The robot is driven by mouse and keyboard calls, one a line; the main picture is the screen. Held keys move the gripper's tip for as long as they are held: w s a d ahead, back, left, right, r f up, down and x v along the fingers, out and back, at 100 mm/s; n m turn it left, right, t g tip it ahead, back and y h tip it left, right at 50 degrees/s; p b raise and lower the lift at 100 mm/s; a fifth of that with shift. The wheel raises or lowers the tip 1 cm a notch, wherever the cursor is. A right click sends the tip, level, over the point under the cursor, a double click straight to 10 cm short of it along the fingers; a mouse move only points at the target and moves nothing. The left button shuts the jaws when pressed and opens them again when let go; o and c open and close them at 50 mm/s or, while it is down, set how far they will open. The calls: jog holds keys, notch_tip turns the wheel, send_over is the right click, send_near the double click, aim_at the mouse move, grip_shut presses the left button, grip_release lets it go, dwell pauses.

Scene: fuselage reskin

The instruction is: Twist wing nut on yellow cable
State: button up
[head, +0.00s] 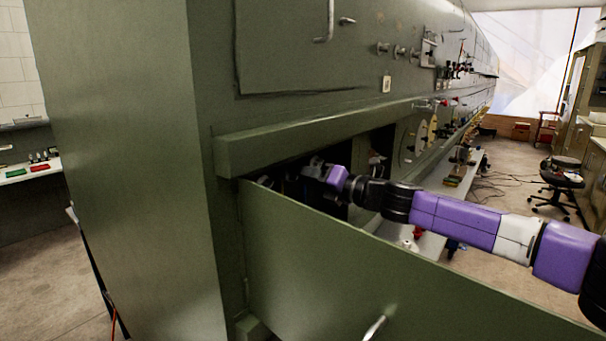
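My purple and black arm reaches in from the right, over the top edge of an open green panel (330,265). My gripper (305,172) is at the dark opening in the green fuselage side, under a thick green ledge (300,140). The fingers are small and dark against the shadow, so I cannot tell whether they are open or shut. I cannot make out the wing nut or the yellow cable; the inside of the opening is dark and partly hidden by the panel and my arm.
The ledge is close above my gripper and the panel close below. A long bench (465,175) with small parts runs along the fuselage. A side table (30,172) stands at left.

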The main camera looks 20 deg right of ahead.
grip_shut()
jog(key=shift+m, duration=0.3)
jog(key=shift+f+m+p, duration=0.15)
jog(key=shift+m+p, duration=0.9)
jog(key=shift+m, duration=5.5)
jog(key=shift+f+m+p, duration=0.15)
jog(key=shift+m+p, duration=0.85)
jog(key=shift+m, duration=5.55)
